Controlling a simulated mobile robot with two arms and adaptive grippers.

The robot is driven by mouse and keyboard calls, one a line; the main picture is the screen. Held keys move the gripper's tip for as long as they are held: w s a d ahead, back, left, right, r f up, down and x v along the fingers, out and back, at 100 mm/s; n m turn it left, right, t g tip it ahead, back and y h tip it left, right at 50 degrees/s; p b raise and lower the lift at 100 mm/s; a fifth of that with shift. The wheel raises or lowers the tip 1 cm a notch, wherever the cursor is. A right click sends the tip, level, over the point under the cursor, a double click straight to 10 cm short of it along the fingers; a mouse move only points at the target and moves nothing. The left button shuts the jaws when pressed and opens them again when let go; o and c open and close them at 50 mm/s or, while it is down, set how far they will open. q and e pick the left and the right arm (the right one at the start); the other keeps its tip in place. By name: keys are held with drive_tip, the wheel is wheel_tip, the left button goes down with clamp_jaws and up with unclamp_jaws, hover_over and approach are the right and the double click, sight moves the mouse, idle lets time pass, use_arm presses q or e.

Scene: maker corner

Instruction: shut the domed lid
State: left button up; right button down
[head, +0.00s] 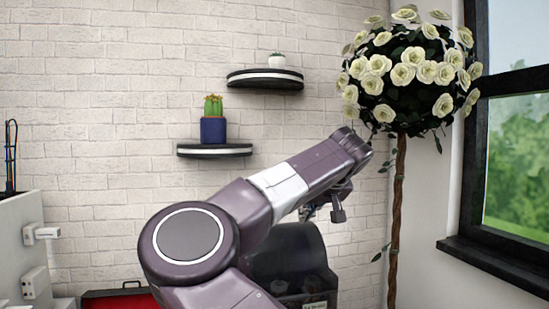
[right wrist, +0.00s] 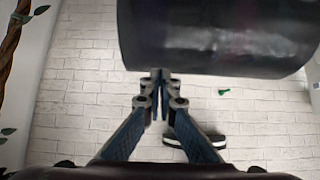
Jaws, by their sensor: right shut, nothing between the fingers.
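The dark domed lid (head: 290,248) shows in the head view behind my right arm, low in the middle. It appears raised, standing up at the back of its dark body, whose lower part is cut off by the frame. In the right wrist view a broad, dark, curved surface, apparently the lid (right wrist: 215,35), fills the top. My right gripper (head: 322,208) is above the lid in the head view. In the right wrist view its fingers (right wrist: 160,76) are together and empty, with tips by the lid's edge; contact cannot be told. My left gripper is out of view.
Two wall shelves (head: 265,80) hold a cactus in a blue pot (head: 213,128) and a small plant. A rose tree (head: 397,200) stands at right by the window (head: 515,150). A red-lined case (head: 118,298) lies low at left, beside a pale cabinet (head: 20,240).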

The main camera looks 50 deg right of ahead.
drive_tip(key=v, duration=1.2)
